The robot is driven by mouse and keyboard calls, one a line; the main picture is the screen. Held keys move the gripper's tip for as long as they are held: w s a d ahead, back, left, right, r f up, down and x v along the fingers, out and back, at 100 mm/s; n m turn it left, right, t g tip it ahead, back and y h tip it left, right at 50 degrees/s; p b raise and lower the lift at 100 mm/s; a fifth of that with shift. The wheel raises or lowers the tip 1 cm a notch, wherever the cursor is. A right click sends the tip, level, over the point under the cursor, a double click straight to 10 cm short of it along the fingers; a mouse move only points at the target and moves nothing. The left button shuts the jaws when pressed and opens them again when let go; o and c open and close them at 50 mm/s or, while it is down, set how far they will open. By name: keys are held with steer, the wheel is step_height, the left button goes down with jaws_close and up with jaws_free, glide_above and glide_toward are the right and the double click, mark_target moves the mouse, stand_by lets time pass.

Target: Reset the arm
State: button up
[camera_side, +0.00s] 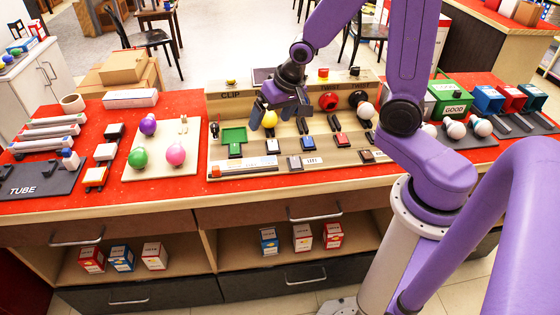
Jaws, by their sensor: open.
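My gripper (275,124) is at the end of my purple arm, above the wooden work panel (215,172) at the middle of the red bench. Its fingers point down and are apart. A yellow ball or bulb (270,118) shows at the fingers; I cannot tell whether it is between them or behind them. The panel carries a label reading CLIP, a green tray (233,136), a red round knob (328,101) and several small coloured switches in front. My upper arm links rise out of the top of the picture.
A pale board (133,172) with purple, green and pink balls lies left of the panel. A dark TUBE tray (35,186) is at the far left. A green GOOD bin (452,98), with white bulbs before it, stands right. Small boxes sit on shelves below.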

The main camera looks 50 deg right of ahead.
steer(key=s+a+r+n+g, duration=0.2)
steer(key=s+n, duration=0.6)
steer(key=s, duration=0.4)
steer(key=s+a+r+n+g, duration=0.2)
steer(key=s+n, duration=0.5)
steer(key=s, duration=0.4)
steer(key=shift+s+a+r+n, duration=0.4)
steer(key=shift+a+r, duration=0.05)
steer(key=shift+r, duration=0.2)
